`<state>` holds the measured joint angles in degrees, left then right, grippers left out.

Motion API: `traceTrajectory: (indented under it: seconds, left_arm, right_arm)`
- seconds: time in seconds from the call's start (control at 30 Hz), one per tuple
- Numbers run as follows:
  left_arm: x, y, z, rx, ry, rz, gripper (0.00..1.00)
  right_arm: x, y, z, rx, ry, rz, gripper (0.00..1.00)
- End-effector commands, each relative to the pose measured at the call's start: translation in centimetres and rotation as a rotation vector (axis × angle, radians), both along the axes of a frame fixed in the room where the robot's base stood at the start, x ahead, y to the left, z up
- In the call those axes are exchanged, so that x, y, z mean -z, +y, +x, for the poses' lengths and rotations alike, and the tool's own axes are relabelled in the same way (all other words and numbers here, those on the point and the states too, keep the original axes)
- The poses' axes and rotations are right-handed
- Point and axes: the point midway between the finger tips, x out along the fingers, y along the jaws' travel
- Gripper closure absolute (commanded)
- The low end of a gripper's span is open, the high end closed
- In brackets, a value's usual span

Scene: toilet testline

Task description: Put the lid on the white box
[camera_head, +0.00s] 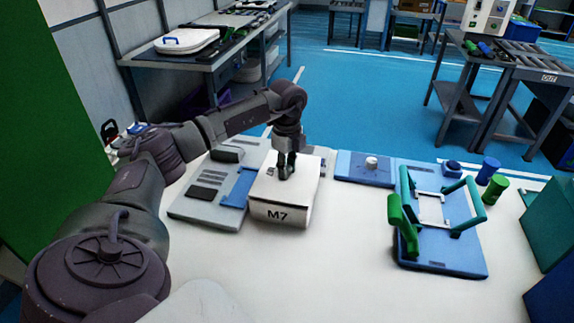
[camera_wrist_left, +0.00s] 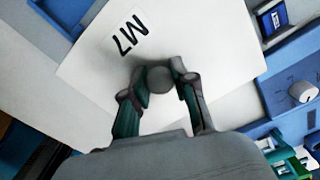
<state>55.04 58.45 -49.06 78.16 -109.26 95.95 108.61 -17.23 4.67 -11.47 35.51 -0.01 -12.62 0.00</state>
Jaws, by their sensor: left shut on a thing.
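The white box (camera_head: 279,215), marked M7 on its front, stands on the white table left of centre. A white lid (camera_head: 303,186) lies over its top; a thin dark line shows between lid and box at the front. I cannot tell whether the lid is fully seated. My left gripper (camera_head: 286,174) reaches down onto the lid from above. In the left wrist view its fingers (camera_wrist_left: 165,88) are closed around the lid's round grey knob (camera_wrist_left: 159,79). The M7 label (camera_wrist_left: 127,35) shows there too. My right gripper is in neither view.
A grey panel with a blue part (camera_head: 205,206) lies close left of the box. A blue fixture with a white knob (camera_head: 364,168) is behind right. A blue plate with green handles (camera_head: 440,255) stands right. Bare table lies between box and plate.

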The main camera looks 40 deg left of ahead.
Motion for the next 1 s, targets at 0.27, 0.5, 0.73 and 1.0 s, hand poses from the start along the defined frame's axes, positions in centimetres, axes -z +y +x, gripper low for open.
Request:
traceTrajectory:
  seconds: [0.27, 0.5, 0.73, 1.0]
  left_arm:
    - [0.01, -0.02, 0.0, 0.0, 0.0, 0.0, 1.0]
    - [0.35, -0.01, 0.0, 0.0, 0.0, 0.0, 1.0]
    - [0.81, -0.01, -0.01, 0.0, 0.0, 0.0, 1.0]
    - [0.9, 0.0, -0.02, 0.0, 0.0, 0.0, 1.0]
  right_arm:
    - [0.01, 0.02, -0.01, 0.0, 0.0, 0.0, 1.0]
    - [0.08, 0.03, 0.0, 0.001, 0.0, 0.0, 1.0]
    - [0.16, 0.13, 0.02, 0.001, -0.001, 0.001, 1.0]
    - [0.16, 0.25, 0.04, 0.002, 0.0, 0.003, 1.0]
